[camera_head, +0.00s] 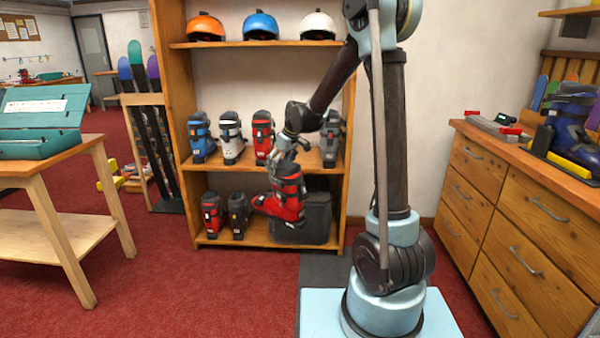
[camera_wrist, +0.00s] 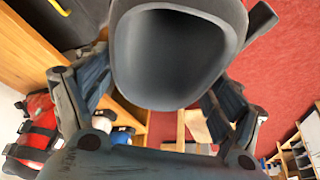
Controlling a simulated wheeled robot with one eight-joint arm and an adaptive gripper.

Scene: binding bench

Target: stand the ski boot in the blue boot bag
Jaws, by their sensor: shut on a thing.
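A red and black ski boot (camera_head: 290,195) hangs from my gripper (camera_head: 286,155) in front of the shelf in the head view, above the floor, its toe pointing left. The gripper is shut on the boot's upper part. In the wrist view the boot's dark grey, hollow top (camera_wrist: 175,55) fills the upper middle, with a finger on each side. The lower part of the boot is hidden there. I cannot make out a blue boot bag in either view.
The wooden shelf (camera_head: 175,80) holds helmets, several boots and a dark box (camera_head: 305,222) behind the held boot. A drawer bench (camera_head: 520,205) at right bears a dark blue boot (camera_head: 568,125). A table (camera_head: 75,150) with a teal case stands left. Red floor between is clear.

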